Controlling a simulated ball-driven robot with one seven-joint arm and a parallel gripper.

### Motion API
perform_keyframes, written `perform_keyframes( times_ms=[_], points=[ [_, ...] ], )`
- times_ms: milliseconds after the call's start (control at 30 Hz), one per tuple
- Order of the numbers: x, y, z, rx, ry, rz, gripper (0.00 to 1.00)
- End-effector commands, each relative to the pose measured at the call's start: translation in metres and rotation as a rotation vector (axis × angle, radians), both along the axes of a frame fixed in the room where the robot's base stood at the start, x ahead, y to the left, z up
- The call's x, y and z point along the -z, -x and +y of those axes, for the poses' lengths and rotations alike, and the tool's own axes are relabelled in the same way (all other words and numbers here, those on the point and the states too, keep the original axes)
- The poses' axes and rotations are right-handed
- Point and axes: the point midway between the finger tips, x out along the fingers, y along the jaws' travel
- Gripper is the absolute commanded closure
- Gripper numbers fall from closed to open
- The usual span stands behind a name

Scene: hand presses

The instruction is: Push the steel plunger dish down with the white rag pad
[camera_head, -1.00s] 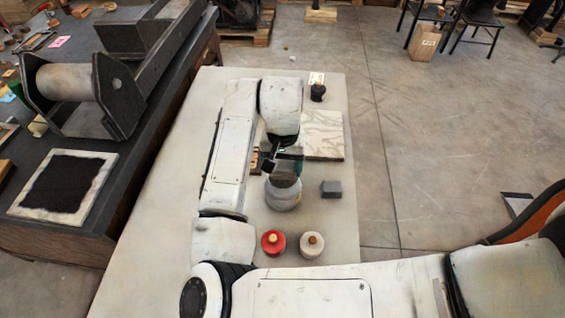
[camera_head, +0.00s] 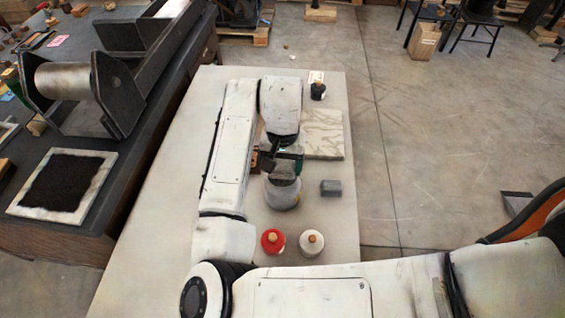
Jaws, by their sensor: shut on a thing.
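The plunger can (camera_head: 284,198) is a squat grey pot standing upright on the pale table. Its steel dish (camera_head: 284,184) forms the round top, partly covered from view by my gripper. My gripper (camera_head: 283,169) points down just above the dish. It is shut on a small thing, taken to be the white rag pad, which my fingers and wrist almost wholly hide. I cannot tell whether the pad touches the dish.
A red jar (camera_head: 272,242) and a white jar (camera_head: 312,243) stand in front of the can. A grey block (camera_head: 331,188) lies to its right. A marbled slab (camera_head: 324,135) and a black bottle (camera_head: 318,91) are behind. The pale table (camera_head: 165,215) is clear on the left.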

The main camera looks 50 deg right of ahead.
Motion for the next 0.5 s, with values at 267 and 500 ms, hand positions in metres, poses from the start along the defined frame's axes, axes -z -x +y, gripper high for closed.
perform_keyframes(
  times_ms=[267, 500],
  points=[
    [0.0035, 0.0, 0.0, 0.0, 0.0, 0.0, 0.54],
    [0.0061, 0.0001, 0.0001, 0.0, 0.001, 0.001, 0.54]
  ],
)
